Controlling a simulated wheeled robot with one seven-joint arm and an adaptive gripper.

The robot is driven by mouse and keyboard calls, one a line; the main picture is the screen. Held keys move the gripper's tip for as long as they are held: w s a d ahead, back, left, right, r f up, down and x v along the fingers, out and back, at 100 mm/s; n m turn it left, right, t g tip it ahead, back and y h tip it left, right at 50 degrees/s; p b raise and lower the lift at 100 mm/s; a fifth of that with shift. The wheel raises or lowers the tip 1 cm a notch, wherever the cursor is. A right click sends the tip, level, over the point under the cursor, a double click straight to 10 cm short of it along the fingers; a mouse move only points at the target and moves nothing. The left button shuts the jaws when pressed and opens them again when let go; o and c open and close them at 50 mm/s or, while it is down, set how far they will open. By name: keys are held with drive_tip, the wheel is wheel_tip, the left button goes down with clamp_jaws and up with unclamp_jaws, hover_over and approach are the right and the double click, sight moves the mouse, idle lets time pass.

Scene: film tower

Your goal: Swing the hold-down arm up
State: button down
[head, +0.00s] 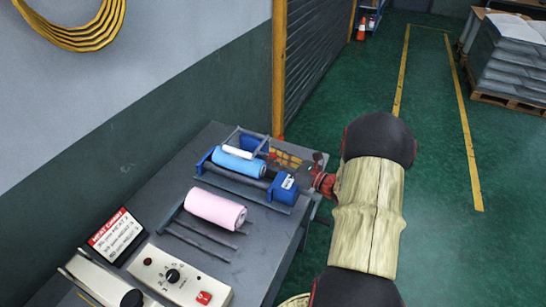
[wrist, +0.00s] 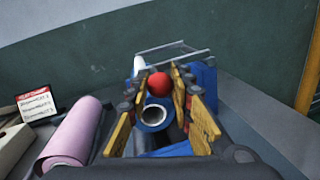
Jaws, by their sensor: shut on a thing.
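The film tower stands on the grey bench, with a blue roll (head: 238,162) lying across its blue end stands. The hold-down arm has metal bars (head: 240,133) and a white roller (head: 237,150), which lies low along the blue roll. In the wrist view, the white roller (wrist: 139,67) and bars (wrist: 175,50) show behind a red ball knob (wrist: 161,85). The blue roll's open end (wrist: 155,114) is below the knob. My gripper (head: 287,158) reaches in from the right, its yellow-padded fingers shut on the knob. The knob's joint to the arm is hidden.
A pink roll (head: 216,208) lies on bars beside the tower. A red-and-white sign (head: 117,236) and a white control box (head: 178,278) stand nearer on the bench (head: 240,268). A wall runs along the left. Green floor (head: 440,215) is open on the right.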

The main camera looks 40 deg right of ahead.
drive_tip(key=shift+w+d+r+m+p, duration=0.15)
drive_tip(key=shift+r+m+p, duration=1)
drive_tip(key=shift+p, duration=1.35)
drive_tip(key=r+p, duration=0.1)
drive_tip(key=p, duration=0.1)
drive_tip(key=d+r+m+p, duration=0.1)
drive_tip(key=p, duration=0.1)
drive_tip(key=shift+w+m+g+p, duration=0.1)
drive_tip(key=shift+m+g+p, duration=0.15)
drive_tip(key=shift+g+p, duration=0.15)
drive_tip(key=w+d+r+m+g+y+p, duration=0.2)
drive_tip(key=d+m+p, duration=0.8)
drive_tip(key=p, duration=0.7)
drive_tip(key=shift+w+d+r+m+y, duration=0.25)
drive_tip(key=shift+w+r+m+y, duration=0.25)
drive_tip(key=shift+w+r+m, duration=0.8)
drive_tip(key=shift+s+f, duration=0.1)
drive_tip(key=shift+f, duration=0.2)
drive_tip(key=c, duration=1.6)
unclamp_jaws()
